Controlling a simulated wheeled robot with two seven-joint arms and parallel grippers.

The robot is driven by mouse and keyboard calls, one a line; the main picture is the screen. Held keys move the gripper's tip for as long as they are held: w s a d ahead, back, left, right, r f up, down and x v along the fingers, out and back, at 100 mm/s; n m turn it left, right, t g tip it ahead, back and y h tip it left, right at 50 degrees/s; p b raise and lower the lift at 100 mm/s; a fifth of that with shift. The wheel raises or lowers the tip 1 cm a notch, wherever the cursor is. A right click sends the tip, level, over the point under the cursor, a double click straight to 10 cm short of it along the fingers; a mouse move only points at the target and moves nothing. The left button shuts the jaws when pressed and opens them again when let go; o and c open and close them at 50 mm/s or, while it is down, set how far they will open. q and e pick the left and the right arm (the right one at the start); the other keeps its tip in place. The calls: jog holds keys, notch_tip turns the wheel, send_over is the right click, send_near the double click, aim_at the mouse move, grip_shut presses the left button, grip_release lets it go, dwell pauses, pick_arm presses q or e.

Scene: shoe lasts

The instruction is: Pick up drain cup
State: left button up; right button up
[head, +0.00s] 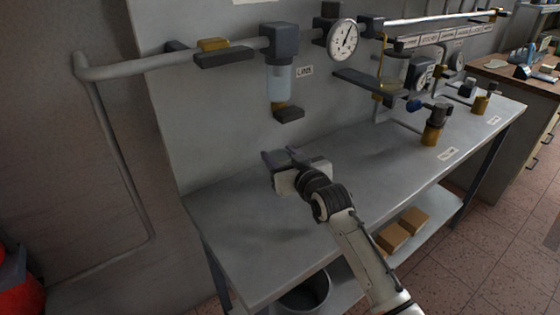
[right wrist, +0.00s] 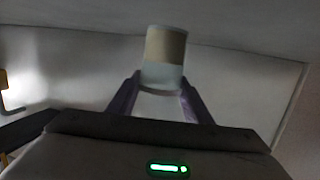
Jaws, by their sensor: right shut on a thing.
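A small pale cup with a tan band (right wrist: 164,58), which I take to be the drain cup, stands between the two purple fingers of my right gripper (right wrist: 158,98) in the right wrist view. The right gripper is shut on it. In the head view my right gripper (head: 280,157) is over the left part of the grey bench, below and near the filter with the clear bowl (head: 279,83). The cup cannot be made out there. My left gripper is not in view.
The grey bench (head: 240,235) has free room around the gripper. A bucket (head: 305,294) is below.

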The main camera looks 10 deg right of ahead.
jog(key=shift+r, duration=0.2)
jog(key=shift+s+d+r, duration=0.1)
jog(key=shift+s+r, duration=0.05)
jog(key=shift+r, duration=0.05)
notch_tip(320, 180, up, 6)
jog(key=s+d, duration=0.3)
jog(key=s, duration=0.6)
jog(key=s+d+b, duration=0.1)
jog(key=s+d, duration=0.3)
jog(key=s, duration=0.5)
jog(key=shift+d+r, duration=0.15)
jog(key=shift+d, duration=0.05)
jog(key=shift+s, duration=0.15)
dwell(0.7)
